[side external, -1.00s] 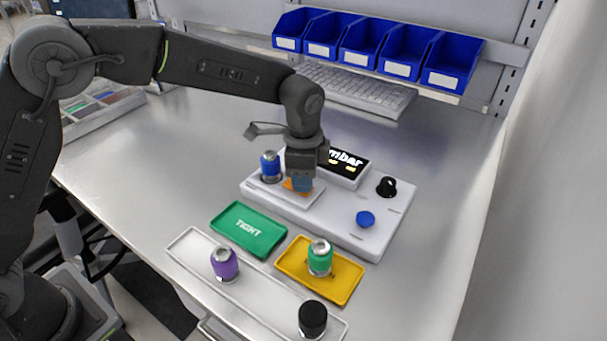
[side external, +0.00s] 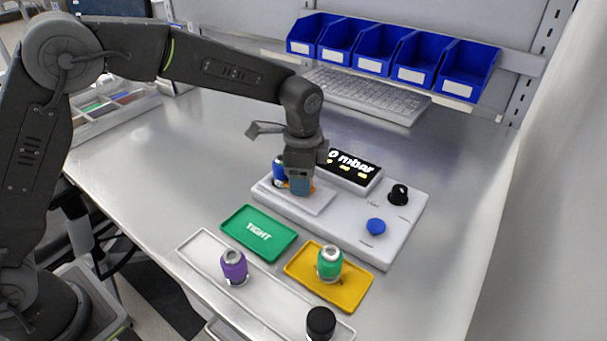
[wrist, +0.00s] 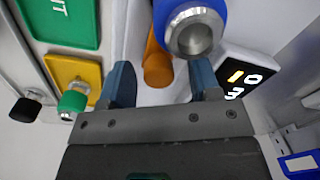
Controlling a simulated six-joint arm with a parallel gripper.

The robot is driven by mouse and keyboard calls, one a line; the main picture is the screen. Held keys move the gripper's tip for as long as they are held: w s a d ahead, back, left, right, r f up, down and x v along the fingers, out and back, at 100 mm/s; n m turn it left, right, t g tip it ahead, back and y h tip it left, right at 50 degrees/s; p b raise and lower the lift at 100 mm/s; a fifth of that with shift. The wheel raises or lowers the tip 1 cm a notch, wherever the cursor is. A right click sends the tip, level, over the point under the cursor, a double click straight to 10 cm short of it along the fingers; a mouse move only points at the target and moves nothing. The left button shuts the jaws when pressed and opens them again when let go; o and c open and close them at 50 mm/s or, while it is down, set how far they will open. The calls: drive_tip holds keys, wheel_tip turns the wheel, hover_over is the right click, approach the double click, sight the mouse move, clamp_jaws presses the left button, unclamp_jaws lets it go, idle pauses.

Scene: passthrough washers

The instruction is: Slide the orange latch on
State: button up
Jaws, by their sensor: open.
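The orange latch (wrist: 156,62) sits on the white fixture, right beside the blue canister. In the side view only a sliver of the latch (side external: 312,188) shows past my fingers. The blue canister (side external: 279,173) stands upright at the fixture's left end; its metal end (wrist: 193,32) faces my wrist camera. My gripper (wrist: 162,78) is open, its blue-grey fingers apart with the latch lying between and beyond their tips. In the side view my gripper (side external: 300,186) is low over the fixture, close to the canister. Contact with the latch cannot be told.
The white fixture (side external: 345,222) carries a display (side external: 352,167) reading 0 mbar, a black knob (side external: 398,194) and a blue button (side external: 376,226). In front lie a green TIGHT tray (side external: 240,226), a yellow tray (side external: 300,265) with a green canister (side external: 330,263), and a white tray (side external: 205,240).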

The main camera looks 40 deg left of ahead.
wheel_tip(320, 180, up, 14)
drive_tip(key=shift+s+d, duration=0.15)
drive_tip(key=shift+s, duration=0.1)
idle(0.4)
drive_tip(key=s+a+r+n+t, duration=0.1)
drive_tip(key=s+a+r+n, duration=0.1)
drive_tip(key=s+a+n, duration=0.3)
drive_tip(key=s+a+r+n+t, duration=0.1)
drive_tip(key=s+a+r, duration=0.2)
drive_tip(key=s, duration=0.4)
drive_tip(key=s+a+f+n+t, duration=0.1)
drive_tip(key=s+a+f+n, duration=0.1)
drive_tip(key=s, duration=0.5)
drive_tip(key=s+a+f+n+t, duration=0.2)
drive_tip(key=s+f+n, duration=0.2)
drive_tip(key=s, duration=0.3)
drive_tip(key=shift+a+f+n, duration=0.2)
drive_tip(key=shift+a+n, duration=0.1)
drive_tip(key=shift+a, duration=0.1)
